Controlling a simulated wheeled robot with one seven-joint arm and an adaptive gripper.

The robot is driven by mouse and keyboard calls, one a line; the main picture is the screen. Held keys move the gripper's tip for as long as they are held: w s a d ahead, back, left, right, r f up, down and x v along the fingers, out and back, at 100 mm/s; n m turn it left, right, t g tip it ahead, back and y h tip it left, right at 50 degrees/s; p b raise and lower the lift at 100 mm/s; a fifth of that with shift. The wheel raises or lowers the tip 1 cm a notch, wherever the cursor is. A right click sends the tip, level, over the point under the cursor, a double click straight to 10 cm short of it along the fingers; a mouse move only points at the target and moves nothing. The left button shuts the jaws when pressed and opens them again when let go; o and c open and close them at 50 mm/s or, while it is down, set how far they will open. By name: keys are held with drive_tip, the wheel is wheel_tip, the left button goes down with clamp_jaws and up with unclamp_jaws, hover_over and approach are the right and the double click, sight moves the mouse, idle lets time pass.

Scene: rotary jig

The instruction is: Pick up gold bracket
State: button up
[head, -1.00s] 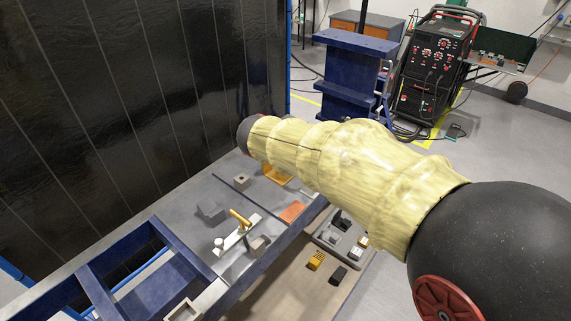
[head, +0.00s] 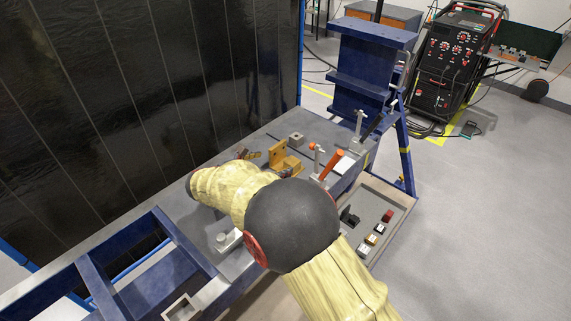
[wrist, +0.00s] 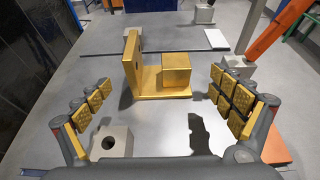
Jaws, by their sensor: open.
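The gold bracket (wrist: 150,78) stands on the grey table in the wrist view. It has an upright plate with a hole at its left, a flat base and a block at its right. It also shows in the head view (head: 285,158), just beyond my arm. My gripper (wrist: 160,97) is open and empty. Its two padded fingers are spread wide to the left and right, on the near side of the bracket and apart from it. In the head view my arm hides most of the gripper.
A grey block with a hole (wrist: 111,141) sits by the left finger. An orange-handled clamp (head: 332,165) stands right of the bracket. A small grey block (head: 296,139) lies behind it. A tray of small parts (head: 394,210) is at the table's right. A dark wall stands left.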

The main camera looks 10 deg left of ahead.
sight(287, 159)
drive_tip(key=x, duration=0.2)
drive_tip(key=shift+w+d+f, duration=0.1)
drive_tip(key=shift+w+d, duration=0.05)
drive_tip(key=shift+w, duration=0.1)
drive_tip(key=shift+b+x, duration=0.7)
drive_tip(key=shift+x, duration=1.8)
drive_tip(key=shift+c, duration=1.4)
drive_tip(key=c, duration=1.4)
